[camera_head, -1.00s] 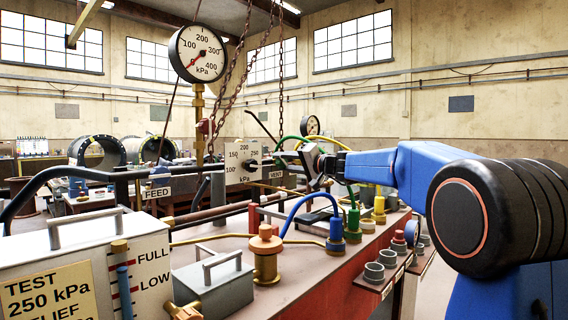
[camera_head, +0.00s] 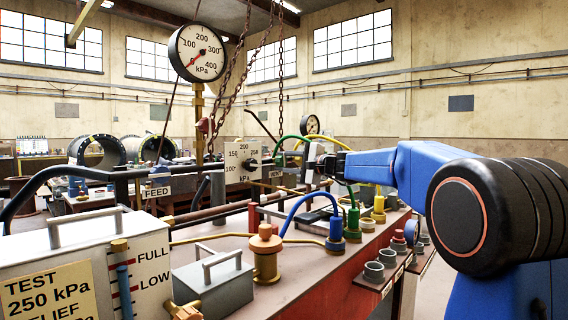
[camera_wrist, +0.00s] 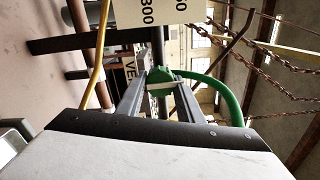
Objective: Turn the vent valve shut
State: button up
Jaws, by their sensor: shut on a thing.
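The vent valve is a green round part with a pale bar across it, in the middle of the wrist view (camera_wrist: 160,84). A green hose (camera_wrist: 222,98) curves away from it to the right. The two grey fingers of my gripper (camera_wrist: 158,98) are shut on the valve, one on each side. In the head view my gripper (camera_head: 300,160) is at the end of the blue arm, beside the white kPa dial plate (camera_head: 243,162). The valve is largely hidden there.
Rusty chains (camera_head: 240,75) hang near the large round gauge (camera_head: 198,53). A dark horizontal pipe (camera_head: 120,174) runs at the left. Blue (camera_head: 335,230), green and yellow hose fittings stand on the bench below the arm. A yellow hose (camera_wrist: 94,78) passes near the fingers.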

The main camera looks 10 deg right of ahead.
jog(key=shift+m, duration=0.3)
jog(key=o, duration=1.1)
jog(key=shift+d+f, duration=0.1)
jog(key=shift+c, duration=0.2)
jog(key=shift+s, duration=0.1)
jog(key=v, duration=1.7)
jog(key=shift+d, duration=0.1)
